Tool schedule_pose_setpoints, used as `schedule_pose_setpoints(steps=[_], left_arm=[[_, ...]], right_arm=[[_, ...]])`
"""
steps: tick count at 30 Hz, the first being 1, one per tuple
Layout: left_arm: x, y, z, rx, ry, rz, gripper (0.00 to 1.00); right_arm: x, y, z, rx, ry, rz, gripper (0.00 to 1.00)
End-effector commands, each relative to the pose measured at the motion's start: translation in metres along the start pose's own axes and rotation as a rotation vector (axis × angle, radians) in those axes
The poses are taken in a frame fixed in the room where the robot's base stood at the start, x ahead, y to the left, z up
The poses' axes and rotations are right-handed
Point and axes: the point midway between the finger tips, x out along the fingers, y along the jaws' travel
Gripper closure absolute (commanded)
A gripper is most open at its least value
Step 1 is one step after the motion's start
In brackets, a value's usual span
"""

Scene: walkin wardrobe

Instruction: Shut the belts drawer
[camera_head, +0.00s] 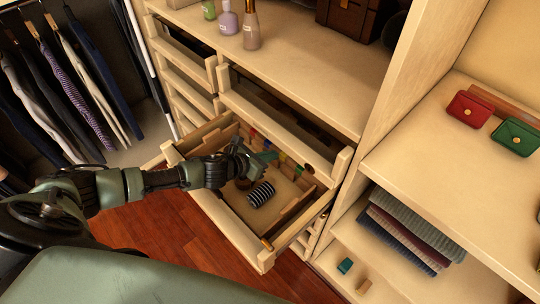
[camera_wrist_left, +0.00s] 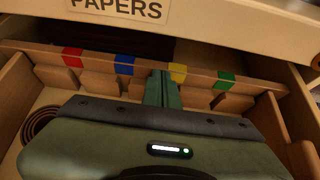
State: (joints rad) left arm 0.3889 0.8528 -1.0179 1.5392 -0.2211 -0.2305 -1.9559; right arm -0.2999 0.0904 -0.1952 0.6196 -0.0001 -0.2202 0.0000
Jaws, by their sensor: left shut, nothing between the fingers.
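A wooden drawer (camera_head: 228,226) stands pulled out low in the cabinet in the head view. It holds a black-and-white striped roll (camera_head: 261,194), and a brown coiled strap (camera_wrist_left: 40,122) shows inside at the left in the left wrist view. I see no name on its front. A divider (camera_wrist_left: 100,64) with red, blue, yellow and green tabs crosses the drawer. My left gripper (camera_head: 268,157) is over the inside of this drawer, with its fingers (camera_wrist_left: 162,88) shut and empty close to the divider. Whether they touch it I cannot tell. My right gripper is not in view.
A drawer front (camera_head: 279,131) marked PAPERS (camera_wrist_left: 118,8) is just above and stands partly out. More drawers (camera_head: 188,91) are to the left. A shelf with folded clothes (camera_head: 405,238) is to the right. Wooden floor (camera_head: 175,228) is clear in front.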

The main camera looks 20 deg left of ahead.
Motion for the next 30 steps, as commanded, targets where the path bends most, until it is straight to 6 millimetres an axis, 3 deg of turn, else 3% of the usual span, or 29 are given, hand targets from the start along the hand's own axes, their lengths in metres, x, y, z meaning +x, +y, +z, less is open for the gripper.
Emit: schedule_pose_setpoints(steps=[5,15,26,30], left_arm=[[0.003,0.000,0.002,-0.001,-0.001,0.000,1.00],[0.037,0.000,0.023,-0.001,-0.001,0.000,1.00],[0.037,0.001,0.022,-0.001,0.000,0.000,1.00],[0.030,0.005,0.028,0.000,0.001,0.001,1.00]], right_arm=[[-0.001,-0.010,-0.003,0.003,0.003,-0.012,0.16],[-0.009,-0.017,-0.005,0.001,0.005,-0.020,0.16],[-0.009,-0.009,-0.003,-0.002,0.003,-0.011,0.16],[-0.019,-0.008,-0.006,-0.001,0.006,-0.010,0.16]])
